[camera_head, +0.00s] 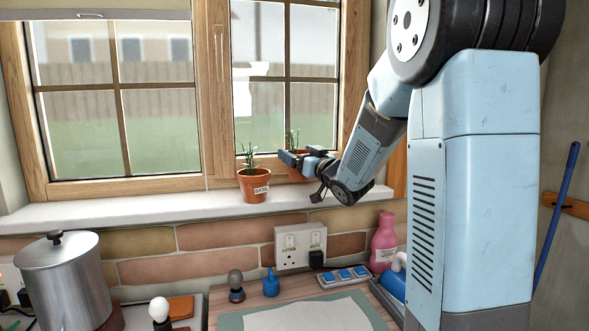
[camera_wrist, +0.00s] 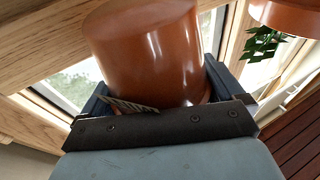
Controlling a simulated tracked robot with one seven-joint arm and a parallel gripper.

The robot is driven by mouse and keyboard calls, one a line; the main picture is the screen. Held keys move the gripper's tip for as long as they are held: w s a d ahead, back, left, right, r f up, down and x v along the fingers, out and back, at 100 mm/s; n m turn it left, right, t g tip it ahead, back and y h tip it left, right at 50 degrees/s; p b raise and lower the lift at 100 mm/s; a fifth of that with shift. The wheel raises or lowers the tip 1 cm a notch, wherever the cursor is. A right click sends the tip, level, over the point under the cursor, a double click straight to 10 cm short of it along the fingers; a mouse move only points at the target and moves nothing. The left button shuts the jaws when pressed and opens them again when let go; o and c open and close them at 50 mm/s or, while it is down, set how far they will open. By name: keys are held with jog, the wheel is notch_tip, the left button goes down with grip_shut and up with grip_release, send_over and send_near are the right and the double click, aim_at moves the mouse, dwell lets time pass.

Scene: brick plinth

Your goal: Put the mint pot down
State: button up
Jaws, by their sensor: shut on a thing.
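The mint pot, a terracotta pot with a green plant (camera_head: 292,138), is at the window sill's right part, largely hidden by my gripper (camera_head: 299,158). In the wrist view its smooth orange-brown side (camera_wrist: 145,50) fills the space between the jaws of my gripper (camera_wrist: 155,92), which are shut on it. A striped tag edge shows at its side. I cannot tell whether its base touches the sill (camera_head: 120,213). A second terracotta pot (camera_head: 254,187), its label apparently reading BASIL, stands upright on the sill just left; a second pot also shows in the wrist view (camera_wrist: 285,17).
The window frame (camera_head: 212,100) rises close behind the pots. The sill is clear left of the second pot.

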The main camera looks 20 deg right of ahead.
jog(key=shift+w+d+f, duration=0.1)
jog(key=shift+w+f, duration=0.45)
jog(key=shift+f, duration=1.5)
jog(key=shift+f, duration=0.15)
jog(key=o, duration=1.1)
